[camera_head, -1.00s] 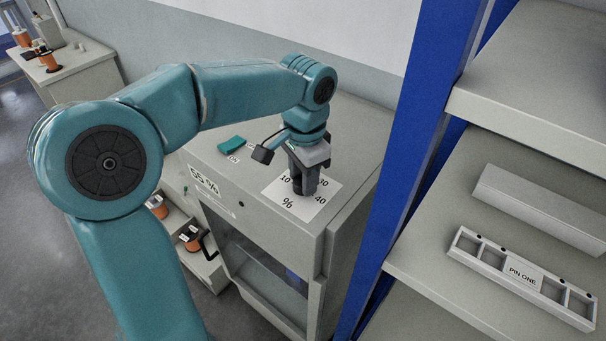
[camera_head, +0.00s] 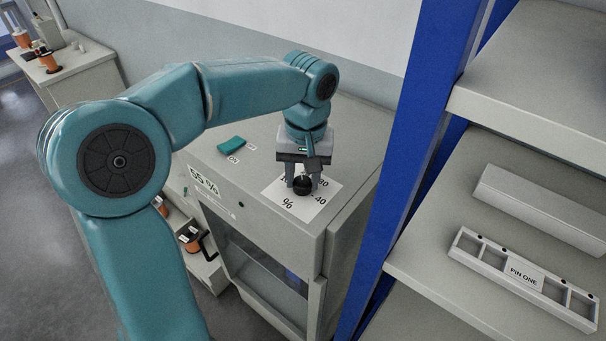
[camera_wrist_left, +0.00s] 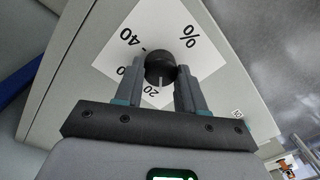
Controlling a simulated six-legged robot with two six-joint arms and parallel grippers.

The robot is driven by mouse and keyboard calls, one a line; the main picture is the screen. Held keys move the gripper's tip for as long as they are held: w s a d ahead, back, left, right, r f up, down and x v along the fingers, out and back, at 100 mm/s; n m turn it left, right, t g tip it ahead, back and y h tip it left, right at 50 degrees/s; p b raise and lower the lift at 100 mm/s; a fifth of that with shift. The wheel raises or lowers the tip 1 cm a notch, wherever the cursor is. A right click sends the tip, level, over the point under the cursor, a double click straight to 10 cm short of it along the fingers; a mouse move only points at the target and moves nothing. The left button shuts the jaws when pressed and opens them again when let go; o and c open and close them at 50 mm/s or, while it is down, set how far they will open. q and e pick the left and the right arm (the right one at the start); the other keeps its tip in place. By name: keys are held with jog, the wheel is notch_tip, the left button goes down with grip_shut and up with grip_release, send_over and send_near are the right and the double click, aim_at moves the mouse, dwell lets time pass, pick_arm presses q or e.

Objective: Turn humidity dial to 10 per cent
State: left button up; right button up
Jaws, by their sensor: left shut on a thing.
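The humidity dial is a round black knob (camera_head: 302,188) on a white card (camera_head: 288,207) on top of a grey cabinet (camera_head: 260,152). The card carries a % sign and numbers. My left gripper (camera_head: 303,183) points down from above, shut on the knob, one finger on each side. In the left wrist view the knob (camera_wrist_left: 159,66) sits between the fingertips (camera_wrist_left: 159,72), and a pale mark on it faces the side where 20 is printed. The 40 shows clearly there; the 10 is hidden. My right gripper is not in view.
A small green block (camera_head: 231,145) lies on the cabinet top. A blue post (camera_head: 413,160) and shelves with a PIN ONE tray (camera_head: 522,272) stand to the right.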

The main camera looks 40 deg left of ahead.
pick_arm(q)
jog(key=n, duration=0.4)
jog(key=shift+s+f+n, duration=0.1)
jog(key=shift+f+n, duration=0.05)
jog(key=shift+n, duration=2.45)
jog(key=o, duration=1.1)
jog(key=shift+c, duration=0.2)
